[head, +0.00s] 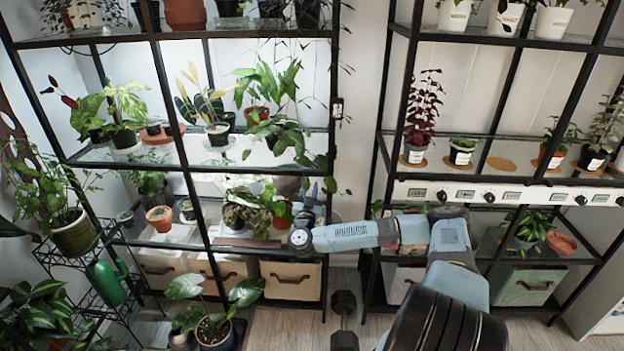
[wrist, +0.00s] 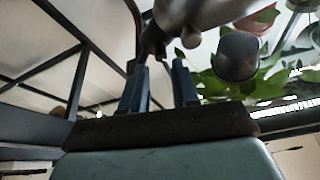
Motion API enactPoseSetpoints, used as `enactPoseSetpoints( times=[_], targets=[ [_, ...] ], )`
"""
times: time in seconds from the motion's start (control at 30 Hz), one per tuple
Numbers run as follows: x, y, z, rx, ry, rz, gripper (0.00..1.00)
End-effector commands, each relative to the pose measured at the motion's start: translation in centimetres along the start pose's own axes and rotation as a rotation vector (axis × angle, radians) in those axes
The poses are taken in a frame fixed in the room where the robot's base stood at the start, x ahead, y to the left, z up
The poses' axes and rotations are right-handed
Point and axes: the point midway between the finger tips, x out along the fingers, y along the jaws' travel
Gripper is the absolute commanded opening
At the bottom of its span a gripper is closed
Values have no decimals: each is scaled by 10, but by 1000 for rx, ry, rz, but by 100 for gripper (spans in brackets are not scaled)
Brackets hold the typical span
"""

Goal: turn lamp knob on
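My gripper (head: 312,190) reaches into the left rack beside its right front post, at the middle-lower shelf. In the wrist view my gripper (wrist: 159,78) has its two blue fingers apart, with nothing clearly held between them. Just beyond the fingertips is a grey metallic lamp-like body (wrist: 200,12). A small round knob (wrist: 190,37) sits on its underside, beyond and between the fingertips, apart from them as far as I can tell. A dark rounded cylinder (wrist: 238,56) hangs to the right. In the head view the knob cannot be made out.
Black rack posts (wrist: 76,85) stand left of my fingers. Leaves (wrist: 265,85) lie behind the dark cylinder. Potted plants crowd the shelf near my gripper, including a terracotta pot (head: 160,219). The right rack carries a white strip (head: 485,194) with several knobs and displays. A dumbbell (head: 344,320) is on the floor.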

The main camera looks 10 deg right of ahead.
Motion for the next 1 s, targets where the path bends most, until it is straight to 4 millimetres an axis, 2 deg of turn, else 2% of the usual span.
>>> enactPoseSetpoints(
  times=[0.1,0.3,0.7,0.77,1.0],
  targets=[
    [19,0,0,0,1,2,30],
    [40,0,0,0,0,0,30],
    [47,0,0,1,-1,-1,30],
    [47,0,0,1,-1,-1,26],
    [46,0,0,1,-1,-1,3]
  ],
)
